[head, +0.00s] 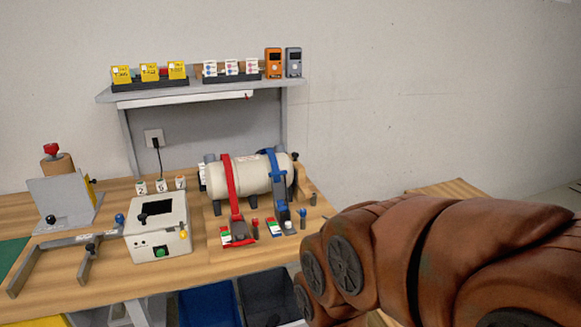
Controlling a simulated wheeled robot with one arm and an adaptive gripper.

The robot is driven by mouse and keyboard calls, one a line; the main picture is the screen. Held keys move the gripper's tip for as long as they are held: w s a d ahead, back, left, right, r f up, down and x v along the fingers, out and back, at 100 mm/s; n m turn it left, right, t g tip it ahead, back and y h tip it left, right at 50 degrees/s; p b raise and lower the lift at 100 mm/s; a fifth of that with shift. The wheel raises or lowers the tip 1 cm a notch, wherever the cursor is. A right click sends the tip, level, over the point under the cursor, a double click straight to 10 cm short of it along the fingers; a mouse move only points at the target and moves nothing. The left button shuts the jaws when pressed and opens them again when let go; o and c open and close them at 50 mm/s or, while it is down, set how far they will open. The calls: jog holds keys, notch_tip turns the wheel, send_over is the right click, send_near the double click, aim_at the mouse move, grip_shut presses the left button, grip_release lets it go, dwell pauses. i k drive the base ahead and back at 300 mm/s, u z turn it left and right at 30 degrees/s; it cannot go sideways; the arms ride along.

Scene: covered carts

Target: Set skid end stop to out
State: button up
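A cream cylinder (255,176) lies on its side on the wooden bench. A red strap (230,180) and a blue strap (276,170) cross over it, each running down to a ratchet-like buckle in front. At its right end is a brown upright part (300,180) with a small black knob (295,156); this may be the skid end stop, but I cannot tell its setting. Small dark posts (303,218) stand near the right buckle. My brown arm fills the lower right, in front of the bench's right side. My gripper is not in view.
A white box (158,229) with a black window stands left of the cylinder. A grey bracket frame (50,250) lies farther left. A shelf (195,92) above holds cards and two handheld devices. Blue (208,306) and dark (268,296) bins sit below the bench.

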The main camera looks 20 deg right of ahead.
aim_at(301, 191)
jog(key=z, duration=0.75)
jog(key=i, duration=0.9)
jog(key=u, duration=0.05)
